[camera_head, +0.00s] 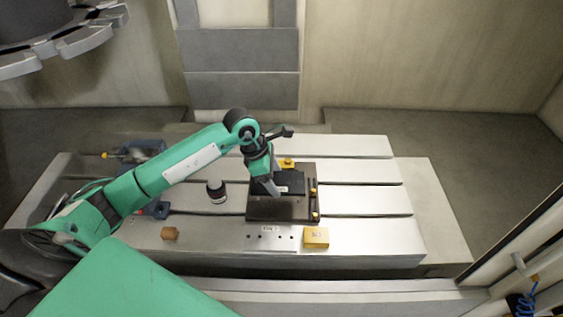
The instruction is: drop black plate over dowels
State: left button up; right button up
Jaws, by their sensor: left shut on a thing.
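The black plate (293,184) is a small dark plate with a white label, at the tip of my left gripper (274,191). My left arm reaches in from the left, and its gripper points down and is shut on the plate. The plate is over or on a larger dark base (284,213) on the slotted table; I cannot tell whether they touch. Small yellow-orange parts stand along the base's right side. The dowels are too small or hidden to make out. My right gripper is not in view.
A dark cylinder with a white band (217,191) stands left of the base. Blue clamps are at left. The slotted table (370,203) is clear at right.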

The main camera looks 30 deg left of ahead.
pick_arm(q)
jog(key=shift+f+b, duration=1.25)
jog(key=shift+f, duration=1.3)
jog(key=shift+f+b, duration=0.15)
jog(key=shift+b, duration=0.15)
jog(key=shift+b, duration=0.3)
jog(key=shift+b, duration=0.35)
jog(key=shift+f, duration=0.15)
